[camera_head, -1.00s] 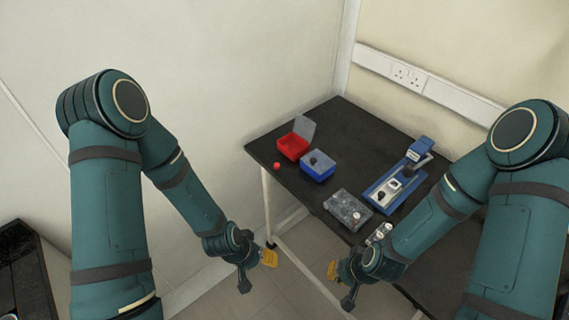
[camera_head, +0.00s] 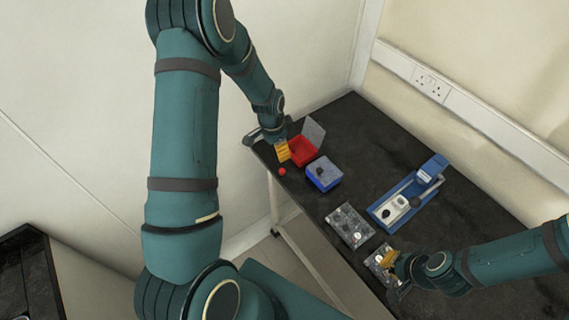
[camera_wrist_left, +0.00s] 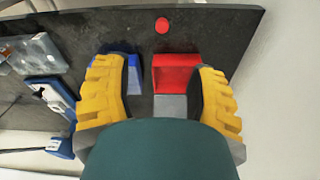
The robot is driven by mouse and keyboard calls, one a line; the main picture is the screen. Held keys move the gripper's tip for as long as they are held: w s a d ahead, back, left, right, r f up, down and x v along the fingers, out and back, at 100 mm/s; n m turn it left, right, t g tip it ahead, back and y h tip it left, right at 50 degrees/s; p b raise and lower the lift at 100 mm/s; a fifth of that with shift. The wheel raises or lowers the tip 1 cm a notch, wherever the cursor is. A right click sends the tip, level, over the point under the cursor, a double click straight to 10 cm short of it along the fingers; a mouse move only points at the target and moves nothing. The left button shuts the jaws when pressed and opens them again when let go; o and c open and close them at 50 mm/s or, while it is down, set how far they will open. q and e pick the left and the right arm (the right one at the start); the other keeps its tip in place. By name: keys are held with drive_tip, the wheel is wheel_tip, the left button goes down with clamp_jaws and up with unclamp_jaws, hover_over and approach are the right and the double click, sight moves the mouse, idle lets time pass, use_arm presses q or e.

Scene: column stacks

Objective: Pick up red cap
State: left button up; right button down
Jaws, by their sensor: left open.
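The red cap (camera_head: 282,171) is a small round red piece lying on the black table near its left edge. In the left wrist view it shows as a red disc (camera_wrist_left: 162,25) near the top, beyond the fingertips. My left gripper (camera_head: 283,151) is above the table's far left corner, beside the open red box, a short way from the cap. In its wrist view the left gripper (camera_wrist_left: 162,66) has its yellow fingers wide apart with nothing held. My right gripper (camera_head: 387,259) is low over the table's front right part, and its finger opening cannot be made out.
A red box (camera_head: 304,148) with a raised grey lid and a blue box (camera_head: 324,170) stand near the cap. Clear trays with small parts (camera_head: 350,225) and a blue device (camera_head: 409,196) stand further right. A wall closes off the left side.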

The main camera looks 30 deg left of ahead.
use_arm(q)
hover_over(282, 171)
wheel_tip(282, 171, down, 8)
drive_tip(key=shift+a+r, duration=0.1)
drive_tip(key=shift+w+f, duration=0.1)
drive_tip(key=shift+f, duration=2.8)
drive_tip(key=c, duration=0.8)
drive_tip(key=shift+c, duration=0.2)
